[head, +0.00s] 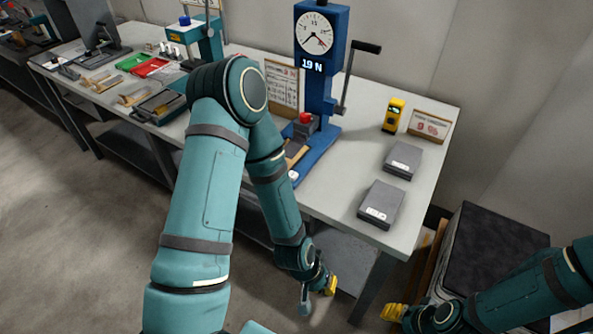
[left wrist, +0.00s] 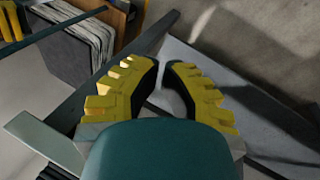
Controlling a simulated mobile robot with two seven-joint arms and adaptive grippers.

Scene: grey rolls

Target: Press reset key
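A blue test stand (head: 320,95) with a round dial, a "19 N" readout and a black-handled crank stands on the table. A red knob (head: 306,118) sits on a grey block at its column. A small white spot (head: 293,175) shows at the front of its base, partly beside my arm; I cannot tell which part is the reset key. My left gripper (head: 322,289) hangs below the table's front edge, away from the stand.
A paper board (head: 282,88) stands left of the stand. Trays and tools crowd the left. A dark stack (head: 495,250) stands beside the table.

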